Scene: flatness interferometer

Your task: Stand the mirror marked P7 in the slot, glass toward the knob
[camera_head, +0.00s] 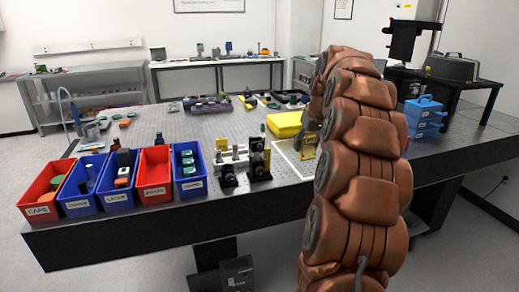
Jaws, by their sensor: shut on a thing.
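My arm fills the right middle and hides most of my gripper (311,138), which shows as a dark grey part at the arm's left edge. It is shut on a small yellow piece (307,152), probably the mirror, held over or near a white-outlined area. Its marking and glass side cannot be made out. Left of it stands a group of black and white optical mounts (259,163) with a yellow part at its top. I cannot make out the slot or the knob there. A yellow block (285,124) lies behind.
Red and blue bins (154,175) line the table's front left edge. A blue stacked case (424,113) stands right of my arm. Trays of parts (207,105) lie at the back.

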